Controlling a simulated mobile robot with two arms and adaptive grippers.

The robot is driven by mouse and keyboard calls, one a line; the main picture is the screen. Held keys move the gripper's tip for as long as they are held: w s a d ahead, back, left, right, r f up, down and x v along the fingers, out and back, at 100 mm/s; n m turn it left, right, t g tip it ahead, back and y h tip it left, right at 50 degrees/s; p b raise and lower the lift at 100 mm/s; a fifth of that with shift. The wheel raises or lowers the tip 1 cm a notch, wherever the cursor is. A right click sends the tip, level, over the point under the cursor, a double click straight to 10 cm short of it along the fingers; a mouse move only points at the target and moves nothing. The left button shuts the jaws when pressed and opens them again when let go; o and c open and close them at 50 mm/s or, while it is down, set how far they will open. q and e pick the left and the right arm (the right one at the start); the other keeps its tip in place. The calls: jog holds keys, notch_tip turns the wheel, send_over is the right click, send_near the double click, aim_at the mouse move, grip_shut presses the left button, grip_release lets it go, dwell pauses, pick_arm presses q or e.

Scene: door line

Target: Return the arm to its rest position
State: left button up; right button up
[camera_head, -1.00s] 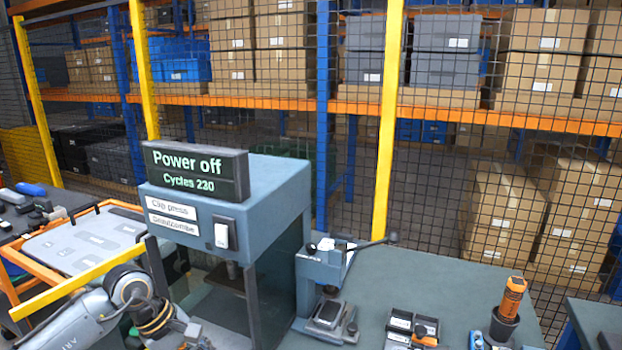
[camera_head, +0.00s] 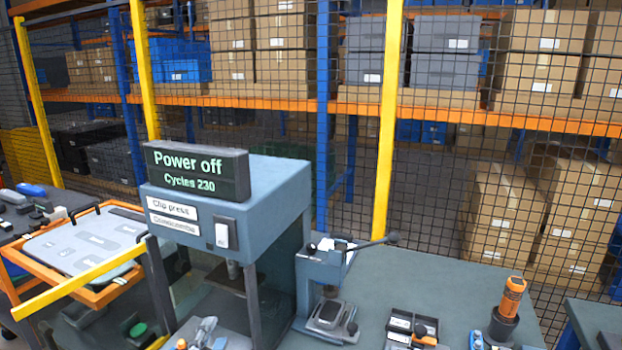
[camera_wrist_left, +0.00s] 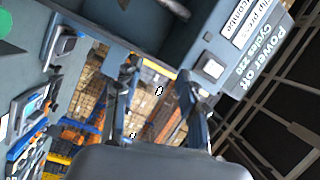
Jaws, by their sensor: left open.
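The press also shows tilted at the upper right of the wrist view (camera_wrist_left: 208,68). Most of my left arm is out of the head view. My right gripper is not in view.
An orange-framed grey tray (camera_head: 85,245) with a yellow bar stands left of the press. A small lever press (camera_head: 325,275), a black bin (camera_head: 412,326) and an orange-handled tool (camera_head: 513,295) stand to the right. A mesh fence with yellow posts (camera_head: 388,120) runs behind.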

pick_arm(q)
jog(key=s+a+f+n+g+y, duration=0.1)
jog(key=s+a+f+n+g, duration=0.1)
jog(key=s+f+n+g, duration=0.35)
jog(key=s+a+f+n+g+y, duration=0.2)
jog(key=s+a+f+n, duration=0.15)
jog(key=s+f, duration=0.4)
jog(key=s+d+f+n+g+h, duration=0.2)
jog(key=s+f+n+g, duration=0.45)
jog(key=s, duration=0.65)
notch_tip(320, 180, down, 31)
jog(key=s+m+g+b, duration=0.2)
jog(key=s+a+f+g, duration=0.1)
jog(key=s+a+f, duration=0.1)
jog(key=s+f, duration=1.3)
jog(key=shift+s+a+f+y+b, duration=0.25)
jog(key=shift+s+f+y+b, duration=0.1)
jog(key=shift+s, duration=0.25)
